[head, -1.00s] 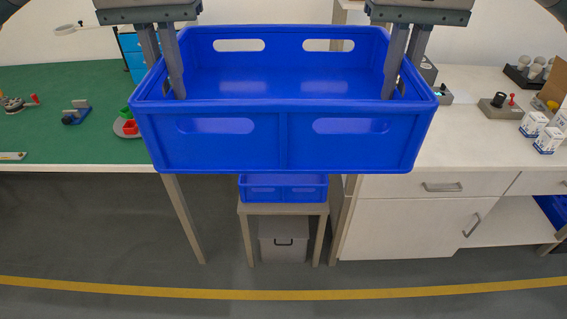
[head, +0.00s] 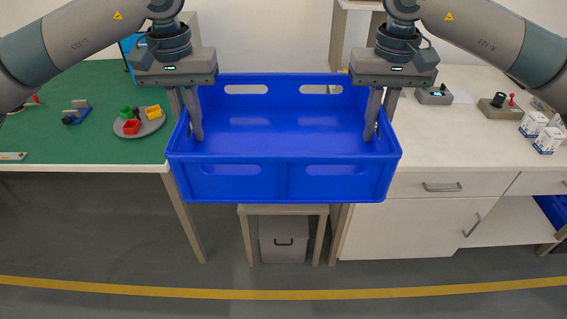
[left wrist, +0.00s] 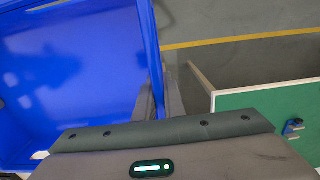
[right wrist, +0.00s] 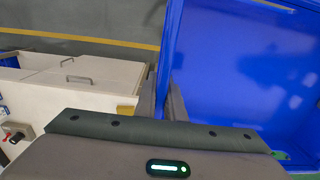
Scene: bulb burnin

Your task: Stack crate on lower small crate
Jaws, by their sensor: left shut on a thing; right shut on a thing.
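A large empty blue crate (head: 285,180) hangs level in the air between my two grippers in the head view. My left gripper (head: 192,138) is shut on its left side wall, and my right gripper (head: 376,138) is shut on its right side wall. The held crate's wall sits between the fingers in the left wrist view (left wrist: 75,70) and in the right wrist view (right wrist: 235,60). The lower small crate is hidden behind the held crate in the head view. The small stand (head: 283,209) under that spot shows its front edge and legs.
A green-topped table (head: 90,145) stands at left with a plate of coloured blocks (head: 137,123). A white cabinet bench (head: 450,155) stands at right with small boxes (head: 534,123). A grey lidded bin (head: 283,242) sits beneath the stand. The floor in front is clear.

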